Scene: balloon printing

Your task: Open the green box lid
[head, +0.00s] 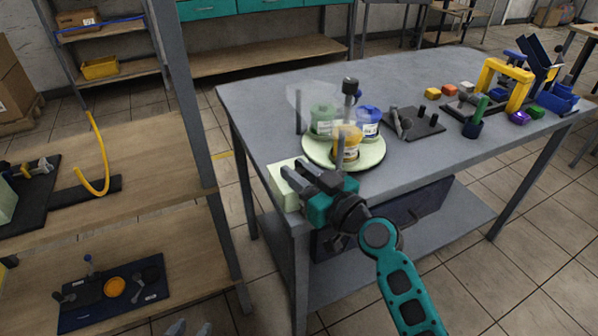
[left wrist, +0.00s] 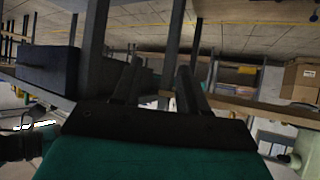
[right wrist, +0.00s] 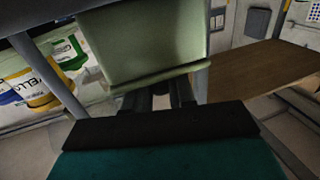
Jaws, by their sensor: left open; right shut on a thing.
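The pale green box (head: 280,186) sits at the near left corner of the grey table. Its pale green side with a projecting rim, apparently the lid (right wrist: 150,45), fills the upper middle of the right wrist view.
A pale round turntable (head: 320,158) with green (head: 323,120), blue (head: 367,122) and yellow (head: 347,145) containers stands close behind the box. A dark plate with posts (head: 425,125) and a yellow frame (head: 503,75) stand further right. A wooden shelf (head: 150,150) is at left.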

